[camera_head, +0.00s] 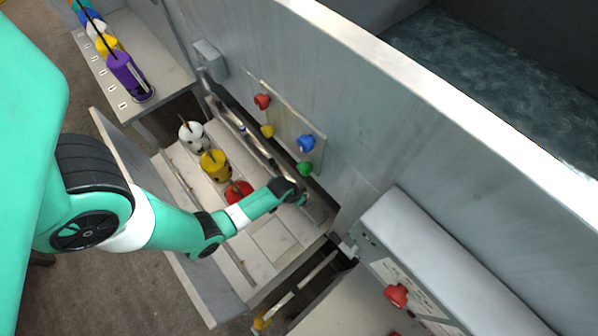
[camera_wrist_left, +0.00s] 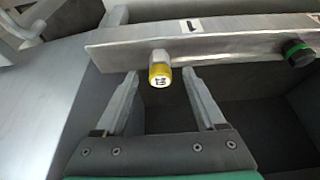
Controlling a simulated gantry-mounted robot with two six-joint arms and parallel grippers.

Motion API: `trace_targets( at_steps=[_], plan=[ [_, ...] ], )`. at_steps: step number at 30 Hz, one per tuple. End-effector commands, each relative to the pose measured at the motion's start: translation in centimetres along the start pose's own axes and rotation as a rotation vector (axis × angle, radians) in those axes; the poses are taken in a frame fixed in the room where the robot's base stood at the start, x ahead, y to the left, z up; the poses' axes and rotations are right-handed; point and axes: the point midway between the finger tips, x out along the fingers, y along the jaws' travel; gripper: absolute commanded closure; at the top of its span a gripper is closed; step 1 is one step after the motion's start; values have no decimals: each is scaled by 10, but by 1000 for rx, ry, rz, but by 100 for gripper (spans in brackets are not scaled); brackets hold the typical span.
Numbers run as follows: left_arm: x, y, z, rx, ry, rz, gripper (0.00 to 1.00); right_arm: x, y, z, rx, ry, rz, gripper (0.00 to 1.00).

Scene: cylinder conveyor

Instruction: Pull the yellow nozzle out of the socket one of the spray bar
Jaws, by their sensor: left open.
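The yellow nozzle (camera_wrist_left: 159,77), with a pale metal collar and a dark mark on its end face, sticks out of the spray bar (camera_wrist_left: 240,45) in the left wrist view. A label reading 1 (camera_wrist_left: 192,25) is on the bar just above and to its right. My right gripper is not in view.
A black and green nozzle (camera_wrist_left: 298,53) sits farther right on the bar. White (camera_head: 194,137), yellow (camera_head: 214,166) and red (camera_head: 238,191) cylinders stand in the conveyor trough. Coloured knobs (camera_head: 306,143) are on the wall panel. A purple cylinder (camera_head: 126,75) stands on the back-left shelf.

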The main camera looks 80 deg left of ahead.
Motion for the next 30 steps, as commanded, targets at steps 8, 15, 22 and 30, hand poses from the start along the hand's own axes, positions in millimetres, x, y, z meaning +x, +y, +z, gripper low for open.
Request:
trace_targets(
  at_steps=[8, 15, 22, 30],
  plan=[
    [39, 0, 0, 0, 0, 0, 28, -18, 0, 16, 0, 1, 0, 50],
    [40, 0, -1, 0, 1, 0, 28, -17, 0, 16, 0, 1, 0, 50],
    [40, 0, -1, 0, 1, 0, 59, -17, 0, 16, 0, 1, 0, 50],
    [40, 0, -1, 0, 1, 0, 100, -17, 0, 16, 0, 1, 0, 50]
  ],
)
